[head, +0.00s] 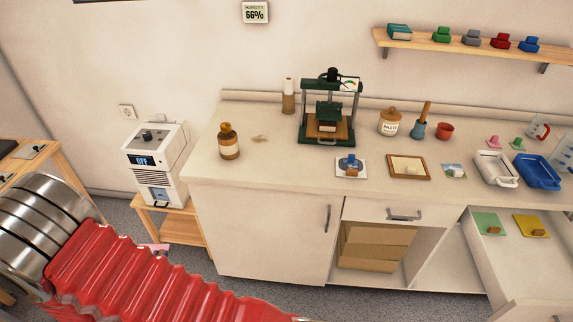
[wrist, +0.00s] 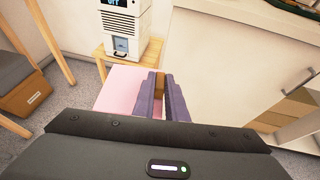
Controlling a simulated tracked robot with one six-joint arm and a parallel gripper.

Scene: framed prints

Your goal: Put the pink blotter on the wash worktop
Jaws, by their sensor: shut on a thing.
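The pink blotter (wrist: 122,88) is a flat pink sheet with a wooden grip (wrist: 160,82). My gripper (wrist: 161,80) is shut on that grip, a purple finger on each side. In the head view a small part of the blotter (head: 148,246) shows past my red arm sleeve, in front of the small wooden stand; the gripper itself is mostly hidden there. The long pale worktop (head: 270,170) is to the right and higher up in the head view. No label shows which part is the wash worktop.
The worktop bears a brown bottle (head: 229,142), a green press (head: 327,112), a blue-topped piece (head: 350,165) and white (head: 495,169) and blue (head: 537,171) trays. An open drawer holds green (head: 487,223) and yellow (head: 531,226) blotters. A white device (head: 155,165) stands on the wooden stand.

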